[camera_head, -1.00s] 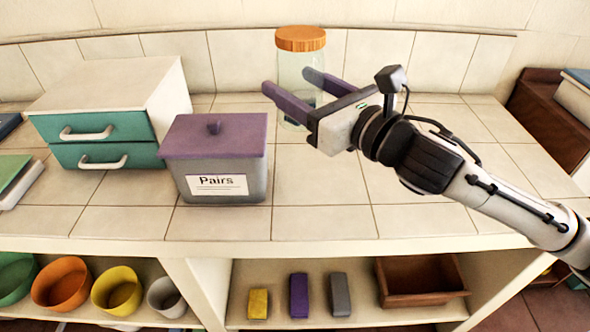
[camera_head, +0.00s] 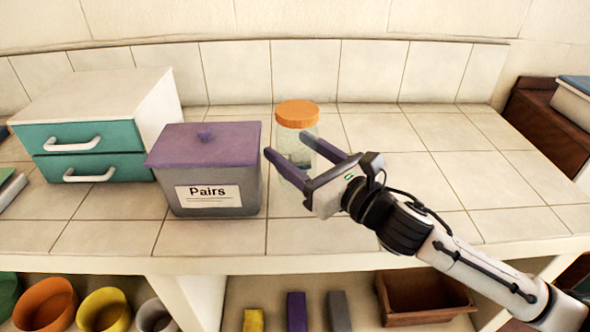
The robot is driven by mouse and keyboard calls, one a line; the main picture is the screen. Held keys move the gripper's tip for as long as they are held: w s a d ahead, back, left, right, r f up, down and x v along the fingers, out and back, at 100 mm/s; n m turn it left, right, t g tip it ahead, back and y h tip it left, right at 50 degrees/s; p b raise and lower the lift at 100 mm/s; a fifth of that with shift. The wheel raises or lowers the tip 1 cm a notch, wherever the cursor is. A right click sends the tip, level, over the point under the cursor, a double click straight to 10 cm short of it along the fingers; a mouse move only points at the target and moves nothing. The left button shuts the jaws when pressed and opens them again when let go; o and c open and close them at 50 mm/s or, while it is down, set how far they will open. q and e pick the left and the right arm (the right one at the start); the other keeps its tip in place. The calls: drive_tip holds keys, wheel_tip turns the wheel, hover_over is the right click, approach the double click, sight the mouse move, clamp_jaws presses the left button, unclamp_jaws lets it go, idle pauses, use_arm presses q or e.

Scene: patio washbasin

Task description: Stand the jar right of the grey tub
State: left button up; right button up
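The jar (camera_head: 302,140) is clear glass with an orange lid and some dark contents low inside. It stands upright on the tiled counter, just right of the grey tub (camera_head: 213,200), with a narrow gap between them. The tub has a purple lid and a "Pairs" label. My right gripper (camera_head: 295,147) reaches in from the right, with one purple finger on each side of the jar. The fingers look spread wider than the jar. The near finger and the palm hide part of the jar's lower body. My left gripper is not in view.
A white drawer unit (camera_head: 150,115) with teal fronts stands left of the tub. The counter right of the jar and at the back is clear. A brown wooden box (camera_head: 545,125) is at the far right. Shelves below hold pots, blocks and a brown tray (camera_head: 425,318).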

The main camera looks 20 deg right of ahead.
wheel_tip(320, 180, down, 4)
drive_tip(key=shift+b, duration=0.5)
drive_tip(key=shift+f, duration=0.15)
drive_tip(key=shift+f, duration=0.15)
drive_tip(key=o, duration=0.9)
